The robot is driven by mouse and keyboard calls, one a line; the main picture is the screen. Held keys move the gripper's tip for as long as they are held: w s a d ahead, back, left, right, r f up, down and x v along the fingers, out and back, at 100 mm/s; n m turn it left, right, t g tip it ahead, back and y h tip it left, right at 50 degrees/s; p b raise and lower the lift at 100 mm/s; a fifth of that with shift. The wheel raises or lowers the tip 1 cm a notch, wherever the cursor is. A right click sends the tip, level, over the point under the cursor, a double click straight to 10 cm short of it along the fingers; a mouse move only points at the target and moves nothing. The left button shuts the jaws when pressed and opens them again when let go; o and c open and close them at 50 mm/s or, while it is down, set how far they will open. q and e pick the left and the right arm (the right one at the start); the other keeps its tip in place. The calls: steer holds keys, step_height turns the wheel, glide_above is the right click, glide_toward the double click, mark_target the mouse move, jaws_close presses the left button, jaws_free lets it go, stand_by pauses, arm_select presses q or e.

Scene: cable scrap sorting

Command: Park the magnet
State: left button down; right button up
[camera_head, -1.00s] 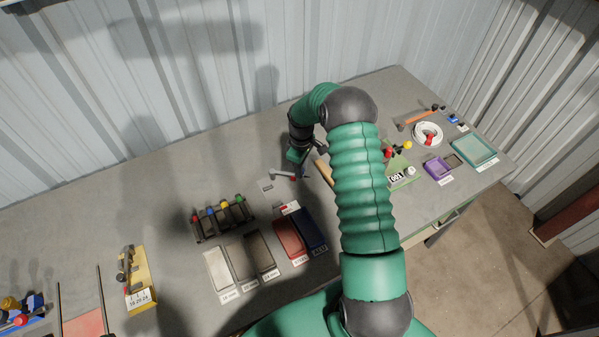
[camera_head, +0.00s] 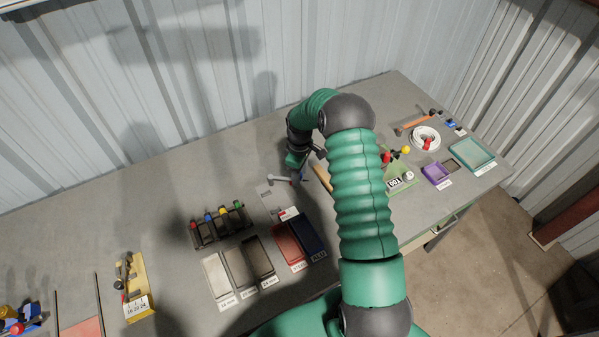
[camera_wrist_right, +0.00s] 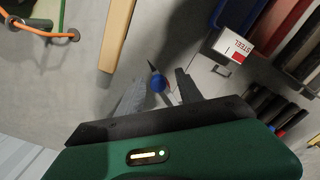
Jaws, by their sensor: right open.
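My right gripper (camera_head: 299,166) hangs over the bench just behind the middle; its fingers are mostly hidden by its own wrist. In the right wrist view the gripper (camera_wrist_right: 163,76) is open, with its two grey fingers spread. A small blue-ended piece with some red beside it (camera_wrist_right: 158,84) shows between the fingers; I take it for the magnet, but cannot be sure. I cannot tell whether it touches a finger. In the head view a light grey bar (camera_head: 279,178) lies by the fingertips. My left gripper is out of view.
A wooden bar (camera_head: 322,177) lies right of the gripper. In front are a red tray (camera_head: 288,241), a blue tray (camera_head: 307,235) and several greyish trays (camera_head: 217,276). A rack with coloured-ended tools (camera_head: 218,224) stands left. A green stand (camera_head: 399,172) is at the right. The back left bench is clear.

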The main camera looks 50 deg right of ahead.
step_height(320, 180, up, 17)
steer(key=b, duration=0.2)
steer(key=shift+b, duration=0.3)
steer(key=shift+d+f, duration=0.1)
steer(key=shift+f, duration=0.05)
